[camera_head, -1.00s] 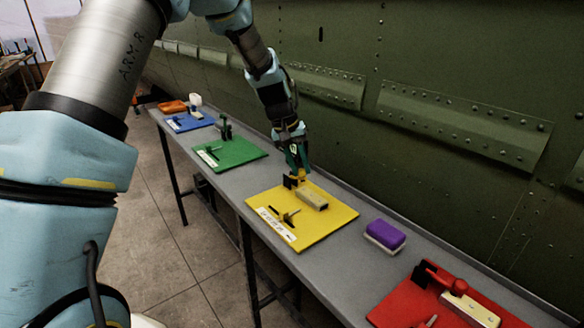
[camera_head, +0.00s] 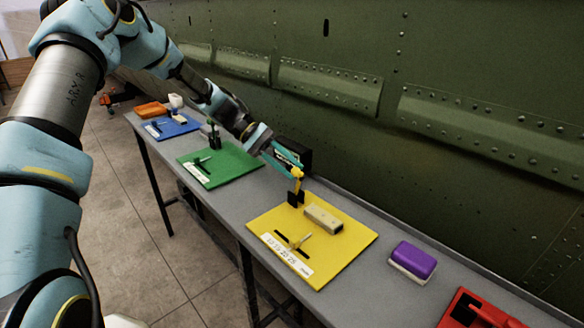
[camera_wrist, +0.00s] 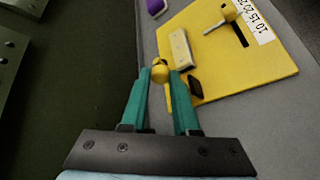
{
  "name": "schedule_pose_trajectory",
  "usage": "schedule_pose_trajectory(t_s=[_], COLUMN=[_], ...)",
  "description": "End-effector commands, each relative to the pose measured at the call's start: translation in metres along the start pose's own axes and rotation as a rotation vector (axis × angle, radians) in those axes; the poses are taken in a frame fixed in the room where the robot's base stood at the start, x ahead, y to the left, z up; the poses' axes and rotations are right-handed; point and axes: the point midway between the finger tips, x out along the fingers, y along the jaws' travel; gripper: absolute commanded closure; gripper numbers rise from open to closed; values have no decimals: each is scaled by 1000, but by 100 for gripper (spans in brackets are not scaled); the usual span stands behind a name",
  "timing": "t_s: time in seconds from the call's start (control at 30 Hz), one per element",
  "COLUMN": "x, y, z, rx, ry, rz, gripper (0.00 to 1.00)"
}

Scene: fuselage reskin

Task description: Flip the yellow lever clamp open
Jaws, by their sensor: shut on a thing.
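The yellow board (camera_head: 345,240) lies on the long bench and bears the lever clamp. The yellow lever (camera_head: 297,175) stands roughly upright above the clamp's black base (camera_head: 295,198), at the board's back left. My gripper (camera_head: 295,172) is shut on the lever's round yellow knob. In the wrist view the knob (camera_wrist: 160,72) sits between the teal fingertips of my gripper (camera_wrist: 160,78). A pale block (camera_head: 323,218) lies on the board beside the clamp, and it also shows in the wrist view (camera_wrist: 181,48). The clamp's black base is partly hidden in the wrist view.
A purple and white block (camera_head: 413,260) lies on the bench right of the board. A red board (camera_head: 465,310) is at the lower right. Green (camera_head: 235,165) and blue (camera_head: 170,128) boards lie farther left. The green riveted fuselage wall (camera_head: 460,60) stands close behind the bench.

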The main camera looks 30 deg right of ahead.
Motion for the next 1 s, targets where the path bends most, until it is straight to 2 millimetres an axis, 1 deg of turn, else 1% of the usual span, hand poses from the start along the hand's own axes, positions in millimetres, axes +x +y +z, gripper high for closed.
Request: schedule_pose_trajectory(t_s=[0.1, 0.4, 0.97, 1.0], x=[-3, -9, -10, -10], y=[-4, -7, -8, -8], z=[-6, -12, -13, -13], rx=[-22, -54, -63, -63], ry=[-56, -142, -162, -162], rz=[54, 131, 149, 149], gripper=[100, 100, 100, 69])
